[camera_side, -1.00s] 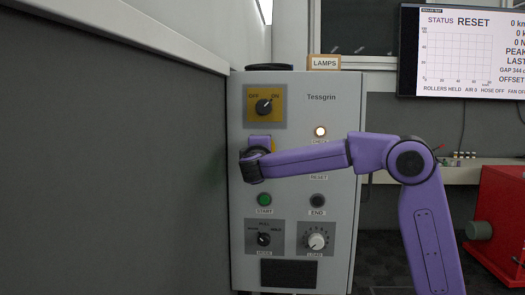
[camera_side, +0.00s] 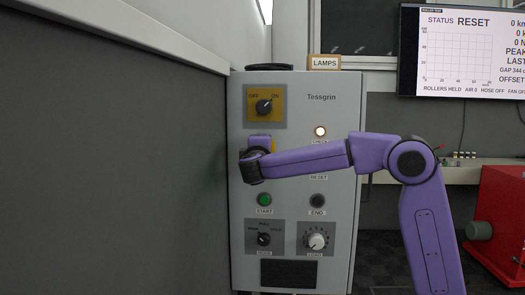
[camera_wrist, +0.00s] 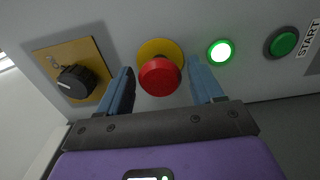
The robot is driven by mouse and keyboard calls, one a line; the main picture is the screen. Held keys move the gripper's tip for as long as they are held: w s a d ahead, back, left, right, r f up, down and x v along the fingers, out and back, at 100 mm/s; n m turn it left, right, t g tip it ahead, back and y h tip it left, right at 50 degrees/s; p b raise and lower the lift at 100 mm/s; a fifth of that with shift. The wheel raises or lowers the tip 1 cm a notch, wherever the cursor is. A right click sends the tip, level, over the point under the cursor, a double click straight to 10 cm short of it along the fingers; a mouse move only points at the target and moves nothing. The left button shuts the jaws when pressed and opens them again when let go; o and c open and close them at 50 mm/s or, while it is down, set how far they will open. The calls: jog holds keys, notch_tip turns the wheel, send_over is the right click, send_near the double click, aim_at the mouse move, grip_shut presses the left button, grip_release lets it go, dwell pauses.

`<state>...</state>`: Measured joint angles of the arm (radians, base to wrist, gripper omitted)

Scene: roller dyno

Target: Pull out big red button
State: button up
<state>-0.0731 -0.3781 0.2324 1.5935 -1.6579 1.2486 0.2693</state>
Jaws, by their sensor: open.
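The big red button (camera_wrist: 160,77) shows in the wrist view, a round red cap standing out from a yellow base (camera_wrist: 160,47) on the panel. My gripper (camera_wrist: 161,71) is open, with one blue finger on each side of the button. Gaps show between both fingers and the cap, and nothing is held. In the side view my wrist and hand (camera_side: 253,165) are in front of the cabinet (camera_side: 335,95), below the yellow OFF/ON switch plate. They hide the red button there.
The OFF/ON knob (camera_wrist: 76,81) is beside the left finger in the wrist view. A lit green lamp (camera_wrist: 220,52) is near the right finger, with the green START button (camera_wrist: 284,42) beyond. A dark wall (camera_side: 110,150) stands close to the cabinet's left. A CHECK lamp (camera_side: 320,131) glows.

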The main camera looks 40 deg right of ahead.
jog(key=v, duration=0.7)
dwell(0.5)
dwell(0.4)
jog(key=s+f+n+g+y, duration=0.2)
jog(key=s+f+g+y, duration=0.15)
jog(key=s+f, duration=0.35)
jog(key=s+f+n+g+y, duration=0.15)
jog(key=s+f+y, duration=0.3)
jog(key=f, duration=0.55)
jog(key=s+d+f+g+y, duration=0.1)
jog(key=s+f, duration=0.4)
jog(key=s, duration=0.8)
jog(key=s+d+f+g+y, duration=0.1)
jog(key=s+f+g+y, duration=0.3)
jog(key=s, duration=1)
notch_tip(320, 180, down, 2)
jog(key=g, duration=0.2)
jog(key=shift+f+g, duration=0.15)
jog(key=shift+g, duration=0.15)
